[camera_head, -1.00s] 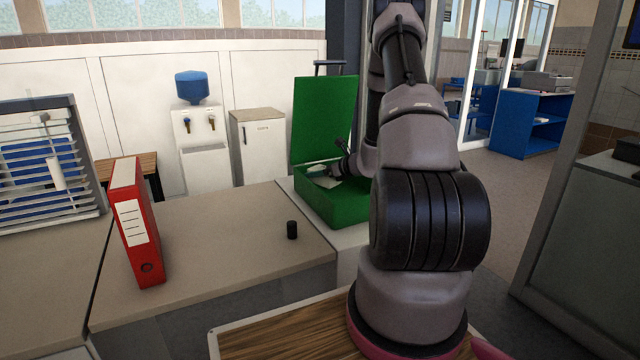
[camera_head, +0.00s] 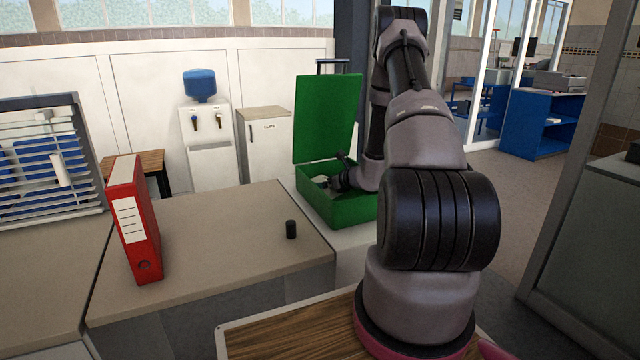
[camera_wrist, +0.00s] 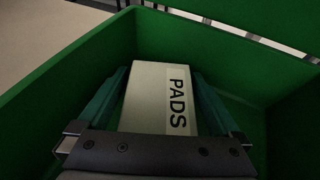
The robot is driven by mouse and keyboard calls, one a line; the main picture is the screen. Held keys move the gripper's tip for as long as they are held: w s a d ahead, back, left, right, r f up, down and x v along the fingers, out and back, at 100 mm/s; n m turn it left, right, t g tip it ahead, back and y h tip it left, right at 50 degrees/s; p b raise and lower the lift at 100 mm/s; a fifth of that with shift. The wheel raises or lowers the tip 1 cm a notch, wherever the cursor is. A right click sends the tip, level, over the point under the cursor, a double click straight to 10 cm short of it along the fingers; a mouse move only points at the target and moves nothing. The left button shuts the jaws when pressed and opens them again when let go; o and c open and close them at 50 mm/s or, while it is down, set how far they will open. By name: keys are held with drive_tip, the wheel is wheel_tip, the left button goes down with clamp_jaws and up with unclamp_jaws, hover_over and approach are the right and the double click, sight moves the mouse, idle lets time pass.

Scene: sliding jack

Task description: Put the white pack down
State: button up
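The white pack (camera_wrist: 150,97), labelled "PADS", lies between the two teal fingers of my gripper (camera_wrist: 162,90) in the wrist view. The fingers are along its two sides and look in contact with it. In the head view my gripper (camera_head: 332,184) is down inside the open green case (camera_head: 345,212), near its left side. Only a small pale bit of the pack shows there. Whether the pack's underside touches the case floor is hidden.
The case's lid (camera_head: 327,120) stands upright behind my gripper, and green walls surround it. A red binder (camera_head: 136,220) and a small black cylinder (camera_head: 291,229) stand on the counter (camera_head: 215,235) to the left, which is otherwise clear.

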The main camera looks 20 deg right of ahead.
drive_tip(key=shift+r, duration=0.1)
drive_tip(key=shift+s+d+r, duration=0.15)
drive_tip(key=shift+s, duration=0.1)
drive_tip(key=v, duration=1.1)
drive_tip(key=shift+r, duration=0.15)
drive_tip(key=s+a+r+n+g+y, duration=0.2)
drive_tip(key=s+a+r+n+g, duration=0.15)
drive_tip(key=a+r+n, duration=0.45)
drive_tip(key=s+a+r+n+g+y, duration=0.25)
drive_tip(key=s+a+r+n, duration=0.3)
drive_tip(key=a+r, duration=0.5)
drive_tip(key=s+r+n+h, duration=0.8)
drive_tip(key=s+r+n, duration=0.5)
drive_tip(key=s, duration=0.5)
drive_tip(key=shift+n+t, duration=0.35)
drive_tip(key=shift+t, duration=0.05)
